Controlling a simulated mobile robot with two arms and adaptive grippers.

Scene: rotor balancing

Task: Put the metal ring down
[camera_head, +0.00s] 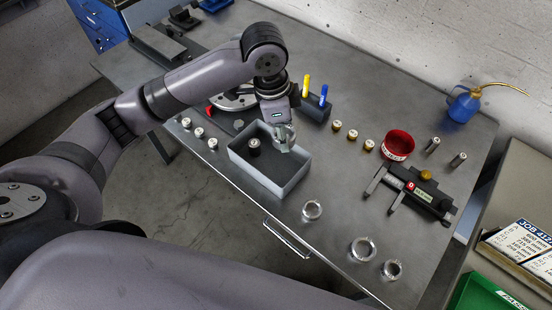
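My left gripper (284,144) points down over the right end of a grey open box (240,158). A silvery round piece at its fingertips looks like a metal ring (285,132), held at about the height of the box's rim; the fingers partly hide it. More metal rings lie on the table in front of the box: one (312,210) nearer the box and two (363,249) (392,269) close to the front edge. My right gripper is outside the picture.
A black-topped weight (254,147) stands in the box. Several small brass and silver weights stand nearby. A digital caliper (416,190), red bowl (397,145) and blue oil can (463,105) are at the right. The table is bare between the box and the caliper.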

